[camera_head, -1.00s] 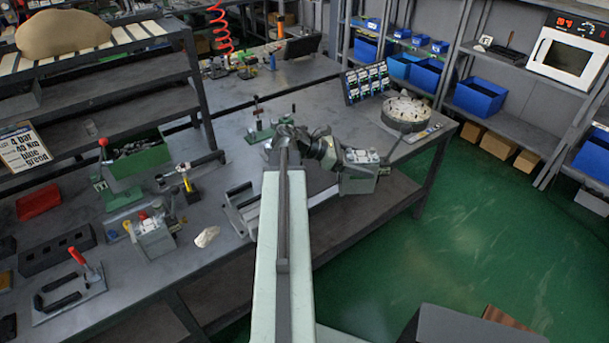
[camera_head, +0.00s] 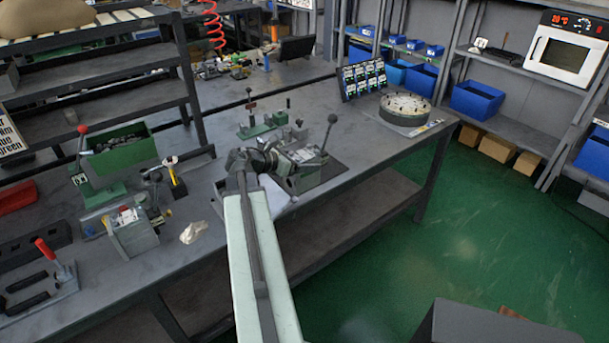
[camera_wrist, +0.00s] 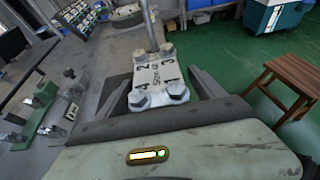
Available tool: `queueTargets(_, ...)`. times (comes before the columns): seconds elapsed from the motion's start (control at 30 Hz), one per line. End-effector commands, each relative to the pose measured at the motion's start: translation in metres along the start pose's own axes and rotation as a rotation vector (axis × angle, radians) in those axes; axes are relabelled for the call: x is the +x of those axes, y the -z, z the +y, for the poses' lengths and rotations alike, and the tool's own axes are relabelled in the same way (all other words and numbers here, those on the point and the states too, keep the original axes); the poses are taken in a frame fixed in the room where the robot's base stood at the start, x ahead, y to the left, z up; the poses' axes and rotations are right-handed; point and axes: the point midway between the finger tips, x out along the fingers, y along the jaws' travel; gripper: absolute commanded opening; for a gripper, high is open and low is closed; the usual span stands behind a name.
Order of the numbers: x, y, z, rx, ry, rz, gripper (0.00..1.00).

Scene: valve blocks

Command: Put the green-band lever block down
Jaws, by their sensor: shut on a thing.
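The lever block (camera_head: 298,172) is a grey block with a lever rising up and to the right, ending in a dark knob, in the head view. In the wrist view the block (camera_wrist: 158,72) shows a pale top plate with printed numbers and hex bolts, its lever standing at the far end. I cannot make out a green band. My gripper (camera_wrist: 160,88) is shut on the block, one finger along each side. The block is over or on a dark mat (camera_head: 329,173) near the bench's front edge; I cannot tell whether it touches.
Green-based fixtures (camera_head: 262,126) stand just behind the block. A round grey device (camera_head: 405,108) and a label board (camera_head: 362,79) are farther right on the bench. Another grey valve block (camera_head: 133,232) and a white scrap (camera_head: 193,232) lie to the left. A wooden stool (camera_wrist: 290,80) stands on the floor.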

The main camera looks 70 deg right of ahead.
Motion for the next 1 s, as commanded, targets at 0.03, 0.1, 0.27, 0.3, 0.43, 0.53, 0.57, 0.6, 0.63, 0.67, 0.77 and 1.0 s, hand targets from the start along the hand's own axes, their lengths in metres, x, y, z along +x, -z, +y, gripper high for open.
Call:
queueTargets(0.03, 0.000, -0.002, 0.001, -0.002, 0.000, -0.004, 0.05)
queueTargets(0.1, 0.003, -0.003, 0.005, -0.002, 0.000, -0.004, 0.05)
queueTargets(0.27, 0.023, -0.007, 0.030, -0.001, 0.002, -0.004, 0.05)
queueTargets(0.3, 0.029, -0.009, 0.038, -0.001, 0.002, -0.004, 0.05)
queueTargets(0.43, 0.049, -0.014, 0.064, -0.002, 0.001, -0.004, 0.05)
queueTargets(0.53, 0.064, -0.017, 0.084, -0.002, 0.001, -0.004, 0.05)
queueTargets(0.57, 0.069, -0.018, 0.089, -0.002, 0.001, -0.004, 0.05)
queueTargets(0.6, 0.074, -0.020, 0.096, -0.001, 0.002, -0.004, 0.05)
queueTargets(0.63, 0.078, -0.021, 0.100, -0.001, 0.002, -0.004, 0.05)
queueTargets(0.67, 0.081, -0.022, 0.104, -0.001, 0.002, -0.004, 0.05)
queueTargets(0.77, 0.089, -0.024, 0.114, -0.002, 0.002, -0.004, 0.05)
queueTargets(1.0, 0.092, -0.025, 0.119, -0.002, 0.000, -0.004, 0.05)
